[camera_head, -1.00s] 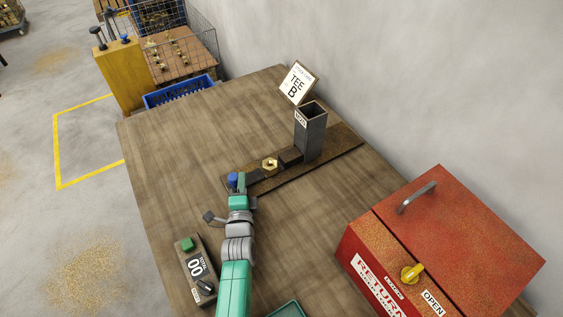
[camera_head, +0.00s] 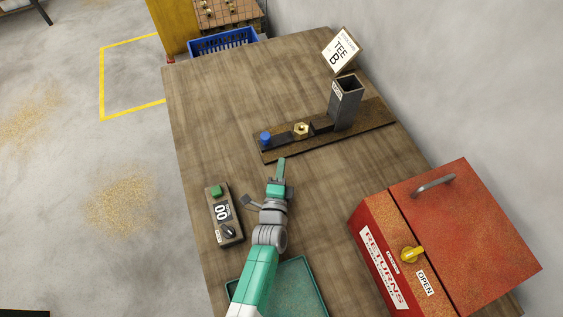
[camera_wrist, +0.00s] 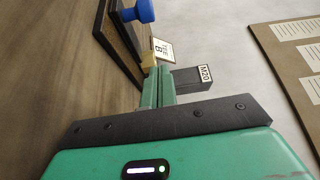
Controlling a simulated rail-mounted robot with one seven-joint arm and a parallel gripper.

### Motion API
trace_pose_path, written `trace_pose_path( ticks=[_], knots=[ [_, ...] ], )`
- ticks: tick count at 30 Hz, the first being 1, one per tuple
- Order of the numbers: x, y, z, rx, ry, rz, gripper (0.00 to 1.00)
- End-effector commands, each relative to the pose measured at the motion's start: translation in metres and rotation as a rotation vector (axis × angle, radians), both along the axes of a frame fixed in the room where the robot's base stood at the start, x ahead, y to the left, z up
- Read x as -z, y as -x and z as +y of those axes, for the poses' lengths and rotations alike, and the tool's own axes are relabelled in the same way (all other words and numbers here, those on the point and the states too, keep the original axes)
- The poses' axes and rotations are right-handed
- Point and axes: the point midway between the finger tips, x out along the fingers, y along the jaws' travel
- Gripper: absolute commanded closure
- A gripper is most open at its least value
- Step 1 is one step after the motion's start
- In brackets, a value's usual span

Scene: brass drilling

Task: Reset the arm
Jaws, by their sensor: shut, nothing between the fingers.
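My gripper (camera_head: 281,170) is shut and empty above the wooden table, just in front of the dark fixture board (camera_head: 376,120). In the wrist view its green fingers (camera_wrist: 157,88) are together, with nothing seen between them. On the board are a blue knob (camera_head: 265,138), a brass fitting (camera_head: 301,129) and a tall grey square tube (camera_head: 345,100). The blue knob also shows at the top of the wrist view (camera_wrist: 146,11), and a grey block marked M20 (camera_wrist: 191,78) shows beyond the fingers.
A red returns box (camera_head: 465,225) stands at the right. A green tray (camera_head: 306,285) is partly under my arm. A blue crate (camera_head: 222,42) is beyond the far edge. The table's far left is clear.

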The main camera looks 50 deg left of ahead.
Motion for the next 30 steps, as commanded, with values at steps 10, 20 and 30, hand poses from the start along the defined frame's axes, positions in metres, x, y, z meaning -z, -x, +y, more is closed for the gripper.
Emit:
trace_pose_path(
  ticks=[10,20,30],
  knots=[
    [0.001,0.002,-0.002,0.0,0.0,-0.001,1.0],
    [0.0,0.002,-0.002,0.0,0.0,-0.001,1.0],
    [-0.196,-0.107,-0.075,0.288,0.273,-0.399,1.0]
  ],
)
